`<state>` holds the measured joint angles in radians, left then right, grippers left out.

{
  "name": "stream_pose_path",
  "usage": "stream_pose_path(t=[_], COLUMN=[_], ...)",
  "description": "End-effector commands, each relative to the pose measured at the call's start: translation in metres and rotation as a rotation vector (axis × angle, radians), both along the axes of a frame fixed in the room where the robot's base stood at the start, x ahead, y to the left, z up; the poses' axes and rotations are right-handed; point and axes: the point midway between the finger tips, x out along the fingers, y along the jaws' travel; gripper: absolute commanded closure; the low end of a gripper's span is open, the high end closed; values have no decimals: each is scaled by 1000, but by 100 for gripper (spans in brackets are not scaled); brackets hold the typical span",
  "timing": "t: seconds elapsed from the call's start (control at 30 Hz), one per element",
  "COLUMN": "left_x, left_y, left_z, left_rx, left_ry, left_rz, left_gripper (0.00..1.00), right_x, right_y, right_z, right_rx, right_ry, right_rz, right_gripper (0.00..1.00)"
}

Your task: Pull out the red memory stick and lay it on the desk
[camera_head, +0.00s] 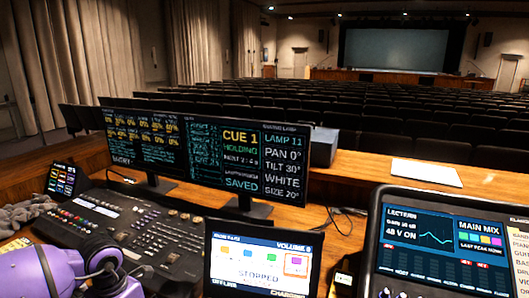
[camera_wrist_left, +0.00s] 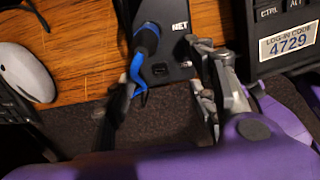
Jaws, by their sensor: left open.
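I cannot see the red memory stick in either view. My left gripper (camera_wrist_left: 168,55) is open in the left wrist view, with one finger at the left and one at the right. Between and beyond the fingers is a black panel (camera_wrist_left: 178,70) marked NET, with a small socket in its face. A black cable or plug with a blue part (camera_wrist_left: 140,68) lies by the left finger; whether the finger touches it is unclear. In the head view my purple left arm is at the lower left, its fingertips hidden. The wooden desk (camera_head: 340,235) spans the front.
A lighting console (camera_head: 150,235) and a wide cue monitor (camera_head: 225,155) stand at left. A small screen (camera_head: 262,262) and a sound mixer (camera_head: 450,250) are in front. White paper (camera_head: 426,173) lies on the back ledge. The wrist view shows a mouse (camera_wrist_left: 25,72) and a keyboard (camera_wrist_left: 285,35).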

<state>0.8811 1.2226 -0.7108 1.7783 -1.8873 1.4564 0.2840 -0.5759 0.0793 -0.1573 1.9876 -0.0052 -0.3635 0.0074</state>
Motion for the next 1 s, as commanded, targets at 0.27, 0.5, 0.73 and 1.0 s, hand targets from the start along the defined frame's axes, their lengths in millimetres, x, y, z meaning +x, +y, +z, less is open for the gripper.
stream_pose_path(t=[0.27, 0.5, 0.73, 1.0], left_x=[0, 1, 1, 1], left_y=[0, 0, 0, 0], left_z=[0, 15, 64, 109], left_rx=[0, -1, 0, 1], left_ry=[0, -4, -4, -3], left_rz=[0, 0, -1, 0], left_gripper=[38, 38, 38, 38], right_x=[0, 2, 1, 1], right_y=[0, 0, 0, 0], right_z=[0, 1, 1, 1], right_rx=[0, 0, 0, 1], right_ry=[0, -3, -2, -2], right_rz=[0, 1, 0, -1], right_gripper=[100, 100, 100, 100])
